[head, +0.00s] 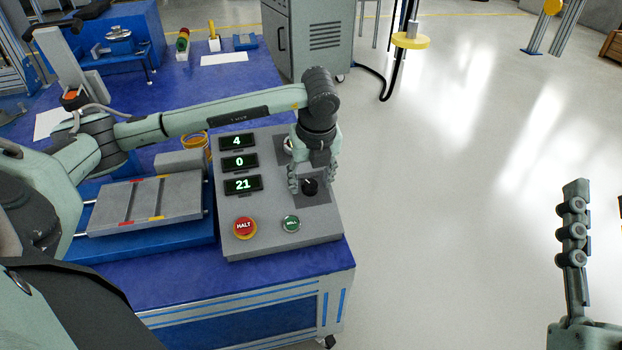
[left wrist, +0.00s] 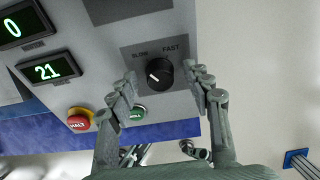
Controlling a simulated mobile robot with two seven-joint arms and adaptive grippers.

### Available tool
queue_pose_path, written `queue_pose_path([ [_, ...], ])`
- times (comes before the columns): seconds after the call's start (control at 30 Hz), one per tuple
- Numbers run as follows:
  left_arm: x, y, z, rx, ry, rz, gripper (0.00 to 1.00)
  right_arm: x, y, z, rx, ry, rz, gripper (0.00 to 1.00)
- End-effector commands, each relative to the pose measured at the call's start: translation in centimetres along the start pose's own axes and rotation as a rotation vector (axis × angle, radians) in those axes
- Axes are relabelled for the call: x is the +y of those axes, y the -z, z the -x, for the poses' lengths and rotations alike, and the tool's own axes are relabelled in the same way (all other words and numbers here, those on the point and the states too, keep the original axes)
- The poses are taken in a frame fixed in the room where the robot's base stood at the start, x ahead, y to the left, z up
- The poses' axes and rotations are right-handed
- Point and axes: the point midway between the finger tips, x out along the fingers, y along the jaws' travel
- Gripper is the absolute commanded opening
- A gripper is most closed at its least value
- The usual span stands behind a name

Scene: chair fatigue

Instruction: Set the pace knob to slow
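The black pace knob (head: 310,187) sits on the right side of the grey control panel (head: 262,205). In the left wrist view the knob (left wrist: 159,73) shows a white mark on its lower-left part, with SLOW printed at its upper left and FAST at its upper right. My left gripper (head: 312,181) reaches down over the knob. Its fingers (left wrist: 162,78) are open, one on each side of the knob, with gaps between. My right gripper (head: 598,205) is at the right edge over the floor, only partly in view; one finger stands apart from anything, so it looks open.
A red HALT button (head: 244,227) and a green button (head: 291,223) sit below the knob. Displays (head: 243,184) read 4, 0 and 21. A grey plate fixture (head: 145,203) stands left of the panel on the blue table.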

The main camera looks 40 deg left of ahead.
Motion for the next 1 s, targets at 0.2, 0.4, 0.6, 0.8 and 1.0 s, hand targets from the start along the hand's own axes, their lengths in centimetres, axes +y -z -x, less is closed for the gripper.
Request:
queue_pose_path([
  [0.2, 0.0, 0.1, 0.1, 0.001, 0.0, -0.002, 0.5, 0.0, -0.1, 0.0, -0.004, -0.001, 0.001, 0.39],
  [0.4, -0.1, 0.0, 2.3, 0.0, 0.004, -0.002, 0.5, 0.0, -0.1, 0.0, -0.003, 0.0, 0.001, 0.39],
  [0.6, -0.1, 0.0, 6.7, -0.001, 0.005, -0.003, 0.5, 0.0, -0.1, 0.0, -0.002, 0.0, 0.0, 0.39],
  [0.8, -0.1, 0.0, 10.3, -0.001, 0.003, -0.002, 0.5, 0.0, -0.1, 0.0, -0.002, 0.0, 0.0, 0.39],
  [1.0, 0.0, 0.0, 11.9, 0.001, 0.001, -0.001, 0.5, 0.0, -0.1, 0.0, -0.002, 0.0, 0.0, 0.39],
])
